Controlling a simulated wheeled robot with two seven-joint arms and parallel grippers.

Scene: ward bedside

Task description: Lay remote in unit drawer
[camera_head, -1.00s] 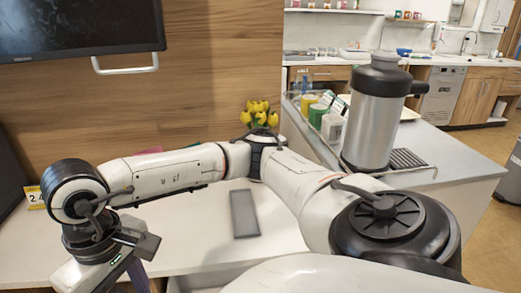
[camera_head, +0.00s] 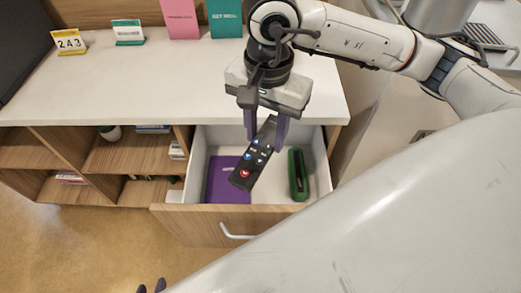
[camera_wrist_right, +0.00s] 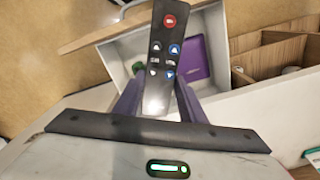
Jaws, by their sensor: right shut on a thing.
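The dark remote (camera_head: 255,155), with red and blue buttons, hangs tilted in my right gripper (camera_head: 265,128). My right gripper is shut on it, one finger on either side, over the open drawer (camera_head: 190,222). In the right wrist view the remote (camera_wrist_right: 163,60) sticks out past the fingers, with the white inside of the drawer (camera_wrist_right: 115,60) behind it. The remote appears above the drawer floor, not touching it. My left gripper (camera_head: 151,287) shows only its fingertips at the bottom edge of the head view, apart and empty, away from the drawer.
In the drawer lie a purple flat item (camera_head: 222,180) on the left and a green case (camera_head: 297,175) on the right, with bare floor between. The white top (camera_head: 150,85) overhangs the back of the drawer. Open shelves (camera_head: 120,158) stand to the left. Cards stand on the top.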

